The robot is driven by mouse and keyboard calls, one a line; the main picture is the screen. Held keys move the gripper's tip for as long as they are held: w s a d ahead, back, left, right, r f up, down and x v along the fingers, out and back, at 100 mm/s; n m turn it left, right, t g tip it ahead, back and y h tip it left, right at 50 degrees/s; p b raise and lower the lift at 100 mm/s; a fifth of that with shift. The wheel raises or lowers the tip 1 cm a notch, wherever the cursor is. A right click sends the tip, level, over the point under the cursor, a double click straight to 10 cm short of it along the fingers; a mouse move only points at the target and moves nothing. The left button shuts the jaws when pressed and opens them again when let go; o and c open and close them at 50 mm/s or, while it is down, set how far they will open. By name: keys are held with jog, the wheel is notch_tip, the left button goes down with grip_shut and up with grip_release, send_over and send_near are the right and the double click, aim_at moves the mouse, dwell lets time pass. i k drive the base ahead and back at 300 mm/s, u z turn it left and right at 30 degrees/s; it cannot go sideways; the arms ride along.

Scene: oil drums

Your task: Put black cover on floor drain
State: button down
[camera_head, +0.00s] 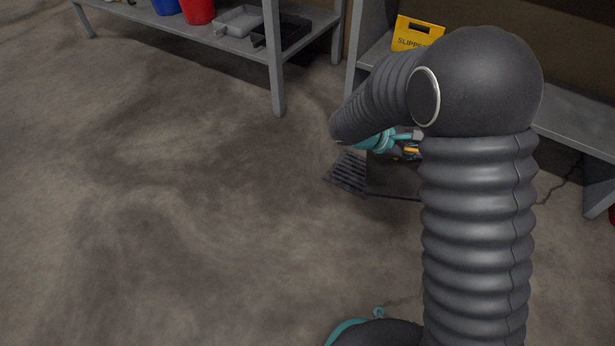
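The floor drain (346,173) is a slotted dark grate in the floor, just left of my gripper's end of the arm. A flat dark panel, which looks like the black cover (392,182), is at the drain's right side and hides part of it. Its right part is behind my arm. I cannot tell whether it lies flat on the floor or is held above it. My gripper (408,151) is just above the panel, mostly hidden by my arm; only small grey and orange parts show. Its fingertips and any grip on the panel cannot be made out.
A grey metal table (240,36) at the back holds a red bucket (197,10), a blue bucket (166,5), a grey tray (238,20) and a black tray (284,31). A yellow sign (416,33) is on a shelf behind my arm. The left floor is clear.

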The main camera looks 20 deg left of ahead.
aim_at(355, 172)
jog(key=u, duration=0.4)
jog(key=i, duration=1)
